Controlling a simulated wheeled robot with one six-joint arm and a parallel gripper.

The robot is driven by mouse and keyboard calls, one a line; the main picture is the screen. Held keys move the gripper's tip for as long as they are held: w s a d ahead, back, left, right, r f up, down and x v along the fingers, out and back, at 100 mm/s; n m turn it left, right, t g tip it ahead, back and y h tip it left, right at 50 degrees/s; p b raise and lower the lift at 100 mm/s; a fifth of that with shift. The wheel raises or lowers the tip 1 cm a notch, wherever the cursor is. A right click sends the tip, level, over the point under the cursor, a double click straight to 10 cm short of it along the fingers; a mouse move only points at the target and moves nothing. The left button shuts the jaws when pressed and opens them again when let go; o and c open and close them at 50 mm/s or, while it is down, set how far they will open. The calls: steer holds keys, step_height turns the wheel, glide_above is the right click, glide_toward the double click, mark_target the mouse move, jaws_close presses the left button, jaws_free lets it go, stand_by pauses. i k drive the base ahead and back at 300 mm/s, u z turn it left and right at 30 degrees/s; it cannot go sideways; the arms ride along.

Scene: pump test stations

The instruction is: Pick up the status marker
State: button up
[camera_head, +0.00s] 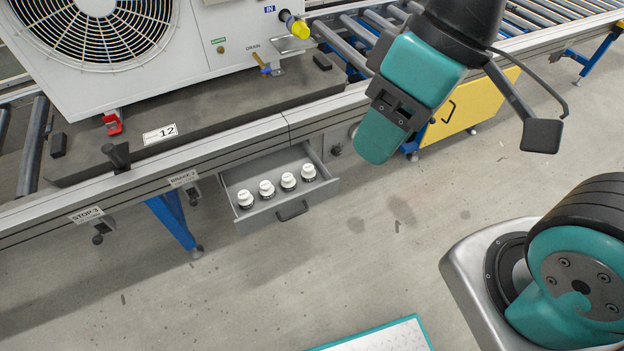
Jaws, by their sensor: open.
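My gripper (381,140) hangs at upper centre, over the floor to the right of the open drawer. It is open, nothing shows in it, and its teal finger points down and left. Nothing in view is plainly labelled as the status marker, so I cannot tell which thing it is. Several white-topped pieces with dark bases (266,189) stand in a row in the grey drawer (240,179). A small red piece (112,125) sits at the foot of the white fan unit (172,60). My gripper touches none of these.
The drawer is pulled out beneath the conveyor rail (225,150), its black handle (291,210) facing the floor. A black knob (117,155) stands on the rail. A "12" plate (160,134) lies on the dark pallet. A yellow cabinet (470,105) stands behind my gripper. The middle floor is clear.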

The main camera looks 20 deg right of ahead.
mark_target(289, 182)
steer(key=z, duration=0.35)
steer(key=i, duration=0.7)
steer(key=u, duration=1.25)
